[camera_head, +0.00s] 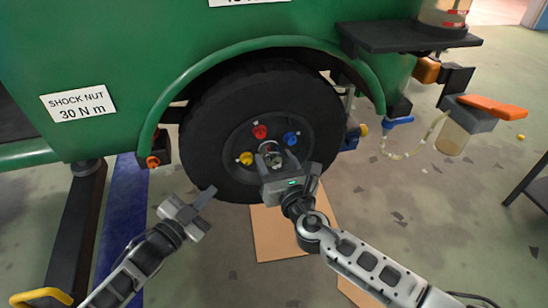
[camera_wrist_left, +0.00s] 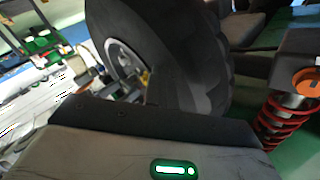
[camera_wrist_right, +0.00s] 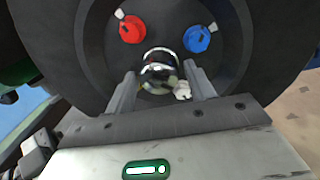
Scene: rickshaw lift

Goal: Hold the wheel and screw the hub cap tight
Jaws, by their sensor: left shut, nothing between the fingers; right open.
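The black wheel (camera_head: 208,125) sits in the green arch, with a red nut (camera_head: 260,131), a blue nut (camera_head: 291,138) and a yellow nut (camera_head: 246,158) on its face. A white nut (camera_wrist_right: 182,91) shows low in the right wrist view. The shiny metal hub cap (camera_wrist_right: 158,72) is at the wheel's centre. My right gripper (camera_head: 278,160) is open, its fingers on either side of the hub cap; I cannot tell whether they touch it. My left gripper (camera_head: 210,193) is shut and empty, at the tyre's lower left, apparently just apart from it. The tyre (camera_wrist_left: 190,60) fills the left wrist view's middle.
The green vehicle body (camera_head: 140,70) with its fender overhangs the wheel. A cardboard sheet (camera_head: 275,240) lies on the floor below. A blue-handled valve (camera_head: 398,122) and an orange-topped container (camera_head: 475,120) are at the right. A red spring (camera_wrist_left: 275,120) is near my left gripper.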

